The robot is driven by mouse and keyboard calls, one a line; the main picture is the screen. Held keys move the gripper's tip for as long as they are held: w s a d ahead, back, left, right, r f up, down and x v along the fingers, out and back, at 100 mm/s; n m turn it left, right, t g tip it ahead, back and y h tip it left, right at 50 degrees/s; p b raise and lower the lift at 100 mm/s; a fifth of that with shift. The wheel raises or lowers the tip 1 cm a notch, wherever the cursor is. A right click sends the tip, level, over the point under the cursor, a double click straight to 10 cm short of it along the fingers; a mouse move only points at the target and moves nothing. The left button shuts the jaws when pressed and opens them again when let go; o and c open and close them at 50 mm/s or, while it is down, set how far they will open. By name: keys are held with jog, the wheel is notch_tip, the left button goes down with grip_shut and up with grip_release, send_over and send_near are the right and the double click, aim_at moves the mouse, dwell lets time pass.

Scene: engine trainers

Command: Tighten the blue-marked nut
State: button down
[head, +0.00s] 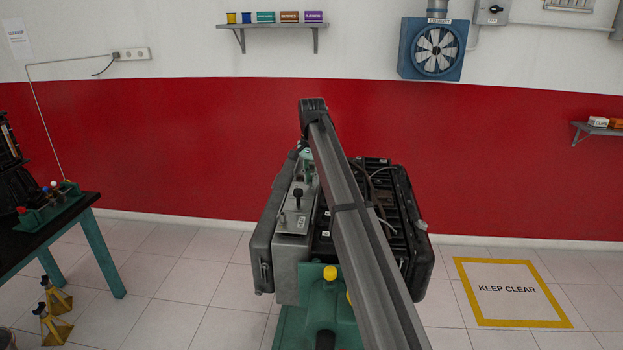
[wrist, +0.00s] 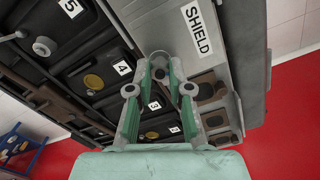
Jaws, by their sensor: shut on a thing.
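A grey plate labelled SHIELD (wrist: 222,60) spans the upper right of the wrist view, beside dark engine covers. The grey box-like shield (head: 291,245) also shows on the engine's left side in the head view. My gripper (wrist: 160,62) has its green fingers drawn in at the shield's edge. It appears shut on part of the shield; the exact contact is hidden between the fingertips. In the head view my gripper (head: 307,154) is at the far upper end of the shield, partly behind my arm. I cannot make out a blue-marked nut on the engine.
Numbered black covers (wrist: 95,75) with round gold caps lie left of my fingers. The dark engine (head: 405,230) stands on a green stand (head: 318,322). A table (head: 60,222) at left bears a green fixture with coloured knobs (head: 52,186). A KEEP CLEAR floor area (head: 505,305) lies right.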

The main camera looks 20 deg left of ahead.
jog(key=m, duration=1.2)
jog(key=shift+m, duration=0.4)
dwell(0.3)
jog(key=c, duration=1.1)
grip_release()
jog(key=shift+o, duration=0.2)
notch_tip(320, 180, up, 12)
